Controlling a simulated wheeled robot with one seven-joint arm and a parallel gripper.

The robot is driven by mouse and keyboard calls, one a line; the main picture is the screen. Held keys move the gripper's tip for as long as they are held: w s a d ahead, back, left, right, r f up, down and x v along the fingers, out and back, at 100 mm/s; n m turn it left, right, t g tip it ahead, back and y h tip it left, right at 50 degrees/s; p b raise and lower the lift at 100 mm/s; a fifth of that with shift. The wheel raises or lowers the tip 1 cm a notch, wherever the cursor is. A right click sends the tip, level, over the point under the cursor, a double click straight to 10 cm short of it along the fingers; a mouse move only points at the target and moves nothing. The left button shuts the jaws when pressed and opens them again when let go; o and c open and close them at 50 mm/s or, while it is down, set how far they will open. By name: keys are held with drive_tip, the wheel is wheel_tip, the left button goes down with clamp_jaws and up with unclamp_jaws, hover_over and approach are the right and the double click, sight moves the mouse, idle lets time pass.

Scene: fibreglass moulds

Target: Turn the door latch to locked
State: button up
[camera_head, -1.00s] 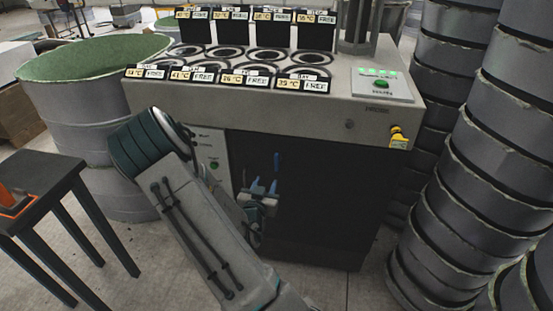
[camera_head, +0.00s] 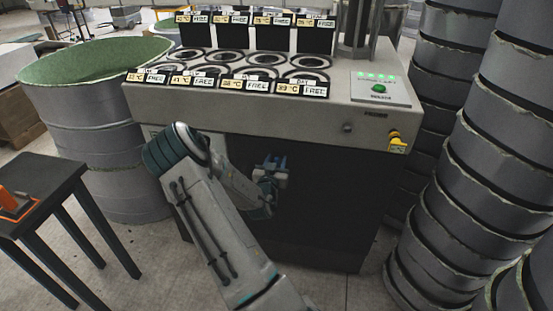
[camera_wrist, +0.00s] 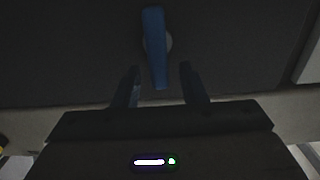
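The door latch (camera_wrist: 154,45) is a slim blue handle with a pale round base, on a dark door (camera_head: 330,195) at the front of the machine. In the wrist view it runs nearly along the picture's height, slightly tilted. My gripper (camera_wrist: 161,70) is open, with one dark finger on each side of the latch's lower end in that picture. I cannot tell whether a finger touches it. In the head view my gripper (camera_head: 271,160) is in front of the door's upper part, and the latch is hidden or cannot be told from the blue fingers.
The machine's top (camera_head: 342,92) overhangs the door, with round wells, small label displays and a green-lit panel (camera_head: 380,88). A grey drum (camera_head: 80,125) stands at left, a small dark table (camera_head: 50,190) at front left. Stacked grey rings (camera_head: 475,180) rise close on the right.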

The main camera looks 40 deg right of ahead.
drive_tip(key=shift+w+d, duration=0.3)
drive_tip(key=shift+d, duration=0.05)
clamp_jaws()
